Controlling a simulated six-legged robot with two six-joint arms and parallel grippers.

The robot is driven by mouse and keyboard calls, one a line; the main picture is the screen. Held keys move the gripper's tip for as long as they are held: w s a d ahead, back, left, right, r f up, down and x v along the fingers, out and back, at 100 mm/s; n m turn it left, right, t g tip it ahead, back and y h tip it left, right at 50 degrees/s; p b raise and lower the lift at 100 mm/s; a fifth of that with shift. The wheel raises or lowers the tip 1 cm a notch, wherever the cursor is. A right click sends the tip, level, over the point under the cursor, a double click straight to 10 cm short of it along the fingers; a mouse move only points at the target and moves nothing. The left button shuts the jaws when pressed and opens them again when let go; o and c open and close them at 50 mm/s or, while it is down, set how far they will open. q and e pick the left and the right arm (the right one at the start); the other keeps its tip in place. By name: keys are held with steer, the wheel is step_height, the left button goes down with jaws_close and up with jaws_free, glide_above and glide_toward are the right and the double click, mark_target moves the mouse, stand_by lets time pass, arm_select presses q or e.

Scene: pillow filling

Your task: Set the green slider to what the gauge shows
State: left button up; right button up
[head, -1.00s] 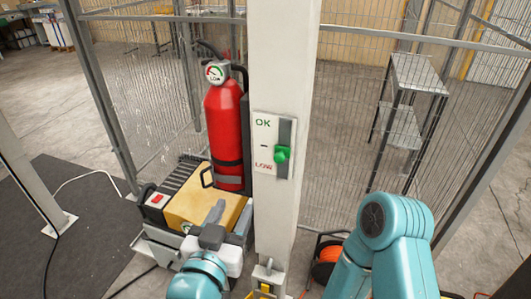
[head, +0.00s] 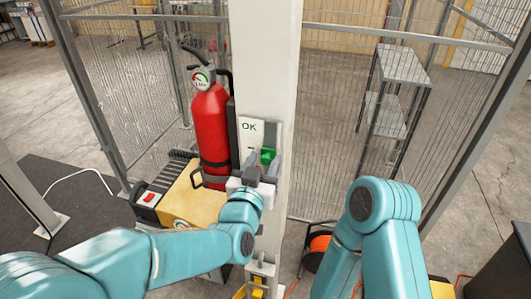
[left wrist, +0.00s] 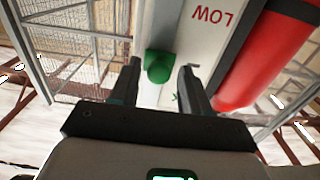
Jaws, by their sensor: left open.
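The green slider (head: 267,155) sits in a dark slot on a white panel (head: 251,136) on the pale post. It is near the middle dash, below "OK". My left gripper (head: 262,166) is open at the panel, its two fingers on either side of the slider. The left wrist view also shows the green slider (left wrist: 158,66) between the spread fingertips (left wrist: 160,72), with an upside-down "LOW" beside it. The round gauge (head: 201,78) tops a red extinguisher (head: 210,125); its needle is too small to read surely. My right gripper is out of view.
The pale post (head: 265,60) stands in front of mesh fencing (head: 330,110). A yellow-topped cart (head: 190,198) is left of the post. An orange reel (head: 318,243) lies on the floor at right. A metal shelf (head: 402,65) stands behind the mesh.

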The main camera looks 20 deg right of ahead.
arm_select(q)
steer(key=shift+w+d, duration=0.45)
steer(key=shift+d, duration=0.05)
steer(key=shift+w, duration=0.1)
jaws_close()
step_height(320, 180, down, 7)
steer(key=b, duration=0.8)
steer(key=shift+r, duration=0.15)
steer(key=shift+c, duration=0.3)
jaws_free()
steer(key=shift+o, duration=0.3)
